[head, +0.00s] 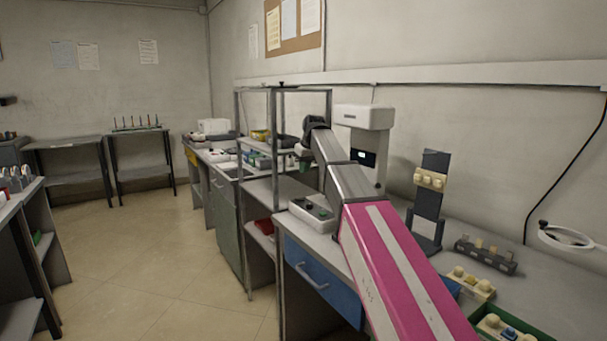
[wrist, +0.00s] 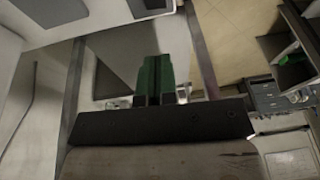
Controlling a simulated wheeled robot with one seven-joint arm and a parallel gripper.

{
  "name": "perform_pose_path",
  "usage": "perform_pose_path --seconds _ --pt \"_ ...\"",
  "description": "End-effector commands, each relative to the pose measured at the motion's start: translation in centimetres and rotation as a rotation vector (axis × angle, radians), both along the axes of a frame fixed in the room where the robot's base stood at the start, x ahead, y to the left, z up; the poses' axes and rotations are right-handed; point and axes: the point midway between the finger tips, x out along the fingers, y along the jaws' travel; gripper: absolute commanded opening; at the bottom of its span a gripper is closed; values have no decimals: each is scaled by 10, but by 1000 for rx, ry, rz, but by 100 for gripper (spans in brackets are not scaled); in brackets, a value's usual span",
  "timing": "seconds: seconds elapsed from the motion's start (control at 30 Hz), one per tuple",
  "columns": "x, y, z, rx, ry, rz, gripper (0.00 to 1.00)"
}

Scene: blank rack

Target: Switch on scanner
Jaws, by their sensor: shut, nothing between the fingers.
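The scanner (head: 364,118) appears to be the white machine on the right bench, with an overhanging head, a grey column and a small lit dark display. Its low white base (head: 303,219) carries a grey panel with small marks; I cannot make out a switch. My gripper (head: 302,164) is left of the scanner head, above the bench and apart from the base. In the wrist view its green fingers (wrist: 155,80) are together with nothing between them. My arm hides part of the scanner's column and base.
A grey metal frame (head: 283,130) stands close behind my gripper. A dark stand (head: 430,200) with pale blocks, a dark block rack (head: 486,256) and a white ring (head: 566,237) are to the right. The floor (head: 130,260) at left is clear.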

Motion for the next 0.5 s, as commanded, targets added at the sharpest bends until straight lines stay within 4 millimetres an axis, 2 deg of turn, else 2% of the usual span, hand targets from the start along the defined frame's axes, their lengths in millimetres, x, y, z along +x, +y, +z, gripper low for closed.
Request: perform_pose_path --seconds 0.4,0.5 --pt "16 16 -75 -1 1 0 0" --pt "14 18 -90 -1 1 1 0"
